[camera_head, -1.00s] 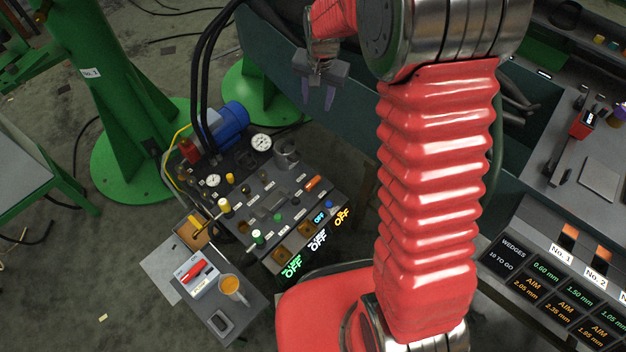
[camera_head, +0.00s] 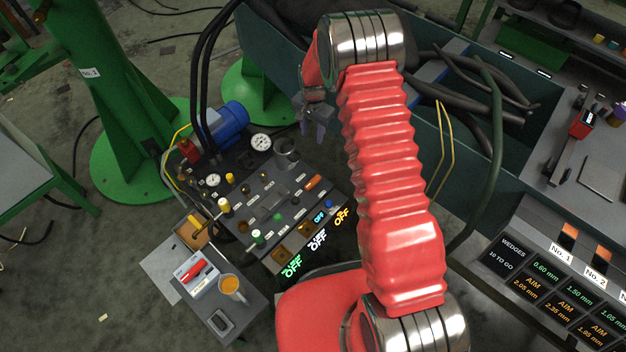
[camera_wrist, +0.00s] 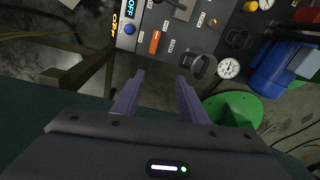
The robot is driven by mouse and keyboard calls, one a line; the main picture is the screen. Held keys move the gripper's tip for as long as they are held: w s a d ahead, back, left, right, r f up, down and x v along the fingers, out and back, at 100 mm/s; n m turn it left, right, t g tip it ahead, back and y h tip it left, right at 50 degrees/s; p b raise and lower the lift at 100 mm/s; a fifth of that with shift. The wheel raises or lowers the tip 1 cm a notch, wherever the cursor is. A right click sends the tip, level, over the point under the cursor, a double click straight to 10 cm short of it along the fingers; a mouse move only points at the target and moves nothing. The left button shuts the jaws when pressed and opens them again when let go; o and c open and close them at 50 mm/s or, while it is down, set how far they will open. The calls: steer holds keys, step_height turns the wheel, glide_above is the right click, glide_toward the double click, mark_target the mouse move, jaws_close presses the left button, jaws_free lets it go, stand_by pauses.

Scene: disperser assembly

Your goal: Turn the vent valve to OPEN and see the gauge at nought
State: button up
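The control panel (camera_head: 268,215) carries several knobs and levers; their labels are too small to read, so I cannot tell which is the vent valve. A large white-faced gauge (camera_head: 260,142) stands at its back edge and also shows in the wrist view (camera_wrist: 228,68); its reading is too small to tell. An orange handle (camera_head: 312,183) at the panel's right also shows in the wrist view (camera_wrist: 155,42), beyond my fingertips. My gripper (camera_wrist: 160,78) is open and empty, short of the panel in that view.
A dark ring-shaped fitting (camera_head: 286,150) stands beside the large gauge. A blue motor (camera_head: 230,122) and black hoses are behind the panel. Lit OFF signs (camera_head: 317,240) face its front. A green trough wall (camera_head: 440,170) is at the right.

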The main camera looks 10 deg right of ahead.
steer(key=m, duration=0.2)
glide_above(313, 181)
step_height(313, 181, down, 15)
steer(key=shift+r+g, duration=0.15)
steer(key=shift+g, duration=0.25)
steer(key=shift+f, duration=6.9)
jaws_close()
